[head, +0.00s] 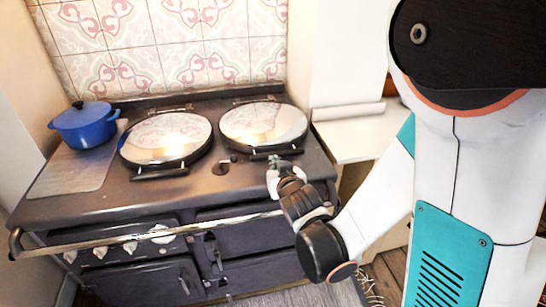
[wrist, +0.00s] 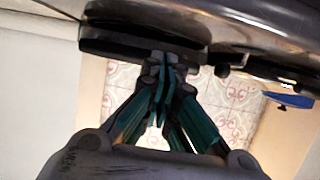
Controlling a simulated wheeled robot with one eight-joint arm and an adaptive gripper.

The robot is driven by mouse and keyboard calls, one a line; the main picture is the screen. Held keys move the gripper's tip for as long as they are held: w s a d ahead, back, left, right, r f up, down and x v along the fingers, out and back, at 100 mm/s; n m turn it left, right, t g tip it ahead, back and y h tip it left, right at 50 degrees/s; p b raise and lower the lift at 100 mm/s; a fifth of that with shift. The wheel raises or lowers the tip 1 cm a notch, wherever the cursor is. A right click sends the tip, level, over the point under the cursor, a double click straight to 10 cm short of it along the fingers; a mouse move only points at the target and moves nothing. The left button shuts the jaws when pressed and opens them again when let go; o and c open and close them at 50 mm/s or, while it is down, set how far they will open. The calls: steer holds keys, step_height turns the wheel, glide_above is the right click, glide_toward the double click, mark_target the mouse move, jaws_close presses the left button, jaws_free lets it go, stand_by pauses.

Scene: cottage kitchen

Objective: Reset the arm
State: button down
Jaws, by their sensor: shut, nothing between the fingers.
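My gripper (head: 272,163) is at the front right of the stove top, just in front of the right round lid in the head view. My white and black arm comes in from the right. In the wrist view my gripper (wrist: 160,65) has its green fingers together with nothing between them. A dark lid handle (wrist: 140,50) shows right beyond the fingertips there. I cannot tell whether the fingertips touch it.
The dark stove (head: 200,190) has two shiny round lids, left (head: 166,138) and right (head: 263,124), both down. A blue pot (head: 86,125) stands at the left on a grey mat (head: 75,172). A rail (head: 150,234) runs along the stove front. A white counter (head: 352,136) lies to the right.

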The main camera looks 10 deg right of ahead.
steer(key=s+f+b, duration=0.1)
steer(key=s, duration=0.1)
steer(key=s+f+b, duration=0.2)
steer(key=s, duration=0.1)
steer(key=shift+s+b, duration=0.3)
steer(key=shift+b, duration=0.1)
steer(key=s+d+r+g, duration=0.2)
steer(key=s+r+g, duration=0.1)
steer(key=s, duration=0.6)
steer(key=s+d+r+g, duration=0.2)
steer(key=s+r+g, duration=0.1)
steer(key=s, duration=0.6)
steer(key=shift+s+d+r+g, duration=0.2)
steer(key=shift+d+r+g, duration=0.2)
steer(key=shift+g, duration=0.1)
steer(key=c, duration=2.4)
jaws_free()
